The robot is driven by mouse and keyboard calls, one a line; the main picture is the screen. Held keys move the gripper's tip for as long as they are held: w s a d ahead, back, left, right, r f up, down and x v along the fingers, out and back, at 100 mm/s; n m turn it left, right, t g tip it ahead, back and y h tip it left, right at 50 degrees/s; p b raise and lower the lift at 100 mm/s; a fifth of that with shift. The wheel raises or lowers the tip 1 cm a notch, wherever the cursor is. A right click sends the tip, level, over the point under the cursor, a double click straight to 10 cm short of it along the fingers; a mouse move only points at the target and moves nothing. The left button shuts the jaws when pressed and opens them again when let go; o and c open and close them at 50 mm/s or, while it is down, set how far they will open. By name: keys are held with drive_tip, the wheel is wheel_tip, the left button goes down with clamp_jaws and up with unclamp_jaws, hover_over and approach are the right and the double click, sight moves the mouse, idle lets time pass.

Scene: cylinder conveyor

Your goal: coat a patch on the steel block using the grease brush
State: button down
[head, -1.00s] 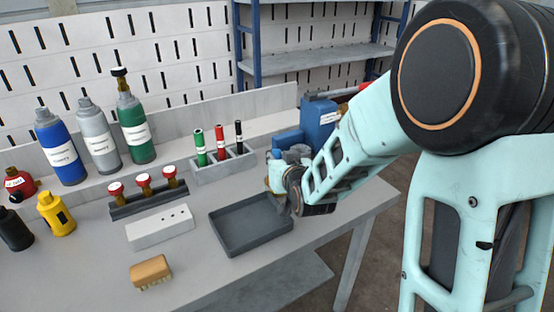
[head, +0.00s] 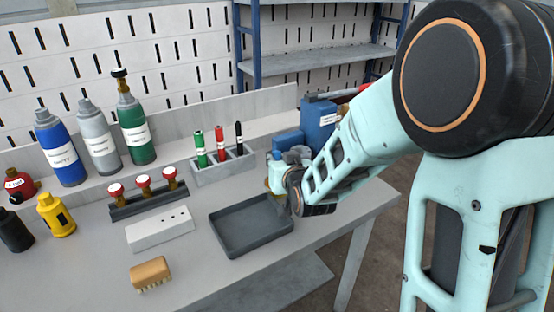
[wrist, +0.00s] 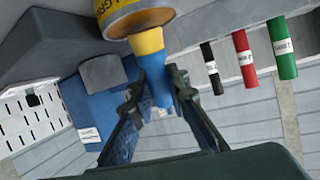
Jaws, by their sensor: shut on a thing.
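The grease brush (wrist: 152,45) has a yellow collar and a blue handle. My gripper (wrist: 162,85) is shut on the blue handle in the wrist view. The brush's bristle end is hidden by an orange-yellow can (wrist: 133,18) with a partly readable label, apparently the grease; I cannot tell how deep the bristles sit. In the head view my gripper is mostly hidden behind my wrist at the table's right end. A plain grey block (wrist: 102,73), possibly the steel block, shows against blue in the wrist view. Its coated state cannot be told.
A dark empty tray (head: 250,248) lies left of my wrist. A blue box (head: 318,122) stands behind it. A marker holder (head: 222,167), a white block with holes (head: 160,230) and a wooden brush (head: 151,274) are farther left. Bottles (head: 134,130) line the back.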

drive_tip(key=shift+r+p, duration=1.65)
drive_tip(key=shift+r, duration=1.8)
drive_tip(key=shift+w+d, duration=0.1)
drive_tip(key=d+f+m+h, duration=0.2)
drive_tip(key=d+m+h, duration=0.2)
drive_tip(key=d, duration=1.3)
wheel_tip(320, 180, up, 27)
drive_tip(key=p, duration=2.7)
drive_tip(key=shift+t, duration=0.4)
drive_tip(key=f, duration=0.1)
drive_tip(key=s+f, duration=0.1)
drive_tip(key=f, duration=0.1)
drive_tip(key=s+f, duration=0.1)
drive_tip(key=shift+f, duration=0.35)
drive_tip(key=shift+a, duration=0.15)
